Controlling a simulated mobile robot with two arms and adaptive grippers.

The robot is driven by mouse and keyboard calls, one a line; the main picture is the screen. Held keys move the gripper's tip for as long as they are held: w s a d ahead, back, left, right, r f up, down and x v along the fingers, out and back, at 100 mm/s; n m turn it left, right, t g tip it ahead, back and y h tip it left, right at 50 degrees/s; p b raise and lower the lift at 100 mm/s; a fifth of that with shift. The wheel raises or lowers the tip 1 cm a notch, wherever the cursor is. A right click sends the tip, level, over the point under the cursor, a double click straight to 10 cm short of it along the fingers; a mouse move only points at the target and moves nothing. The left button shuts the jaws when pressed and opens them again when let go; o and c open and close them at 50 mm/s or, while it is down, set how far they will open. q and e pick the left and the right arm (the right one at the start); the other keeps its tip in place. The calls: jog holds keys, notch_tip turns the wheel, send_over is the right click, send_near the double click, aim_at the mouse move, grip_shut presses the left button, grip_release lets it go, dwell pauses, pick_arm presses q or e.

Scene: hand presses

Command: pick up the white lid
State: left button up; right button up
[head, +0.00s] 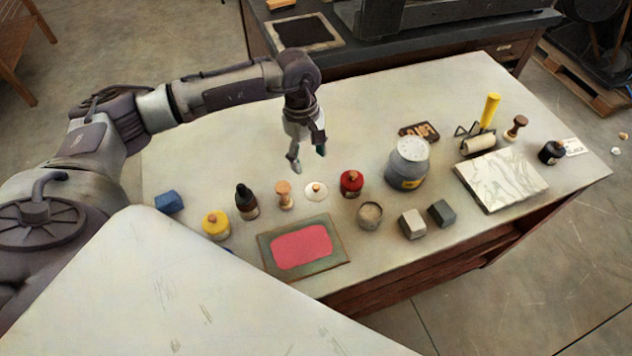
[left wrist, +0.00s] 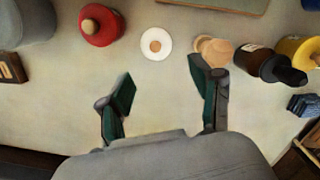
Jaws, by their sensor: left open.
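The white lid (head: 316,192) is a small round disc with an orange-brown knob, lying flat on the pale table. It also shows in the left wrist view (left wrist: 156,43), beyond the fingertips and between their lines. My left gripper (head: 308,158) hangs above the table, behind the lid in the head view, with nothing in it. In the left wrist view its two green-padded fingers (left wrist: 160,80) are spread wide apart. The right finger's tip overlaps the edge of the wooden stamp in that picture. My right gripper is not in view.
A red jar (head: 351,184) stands right of the lid and a wooden stamp (head: 284,195) close on its left. A dark bottle (head: 246,202) and yellow jar (head: 216,226) stand farther left. A framed pink pad (head: 337,247) lies in front. The table behind the lid is clear.

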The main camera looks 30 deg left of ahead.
pick_arm(q)
send_over(315, 186)
jog(key=f, duration=0.3)
jog(key=f+p, duration=0.1)
jog(key=f, duration=0.1)
jog(key=shift+s+a+f, duration=0.15)
jog(key=shift+a, duration=0.25)
jog(key=shift+f, duration=0.2)
jog(key=f, duration=0.1)
jog(key=f+p, duration=0.2)
jog(key=f, duration=0.1)
jog(key=shift+w+d+f, duration=0.1)
jog(key=shift+w+d, duration=0.15)
jog(key=shift+d, duration=0.15)
jog(key=shift+f, duration=0.45)
jog(key=shift+c, duration=1.4)
jog(key=shift+s, duration=0.1)
jog(key=c, duration=0.9)
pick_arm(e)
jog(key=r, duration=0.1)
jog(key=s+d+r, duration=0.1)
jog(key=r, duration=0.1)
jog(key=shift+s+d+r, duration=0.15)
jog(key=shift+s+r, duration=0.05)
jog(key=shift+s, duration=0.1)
